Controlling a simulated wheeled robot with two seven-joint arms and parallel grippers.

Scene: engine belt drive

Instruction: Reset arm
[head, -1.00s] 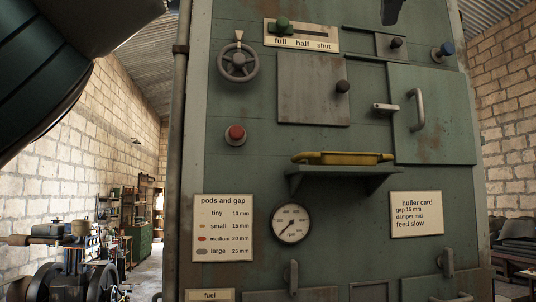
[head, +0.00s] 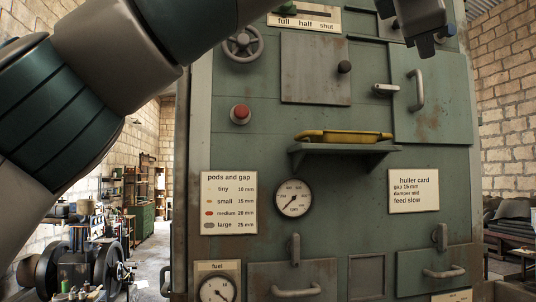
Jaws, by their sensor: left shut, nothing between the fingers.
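My left arm crosses the top left of the head view. My left gripper (head: 427,42) shows at the top right, dark grey, in front of the green machine panel (head: 330,235). Its fingers are together with nothing between them. It hangs near the upper edge of the door with the bar handle (head: 416,90), and I cannot tell whether it touches anything. My right gripper is not in view.
The panel carries a handwheel (head: 242,43), a red button (head: 241,114), a shelf (head: 345,149) with a yellow tool (head: 343,136), a gauge (head: 293,199) and a fuel gauge (head: 217,290). An engine with flywheels (head: 75,265) stands at the left.

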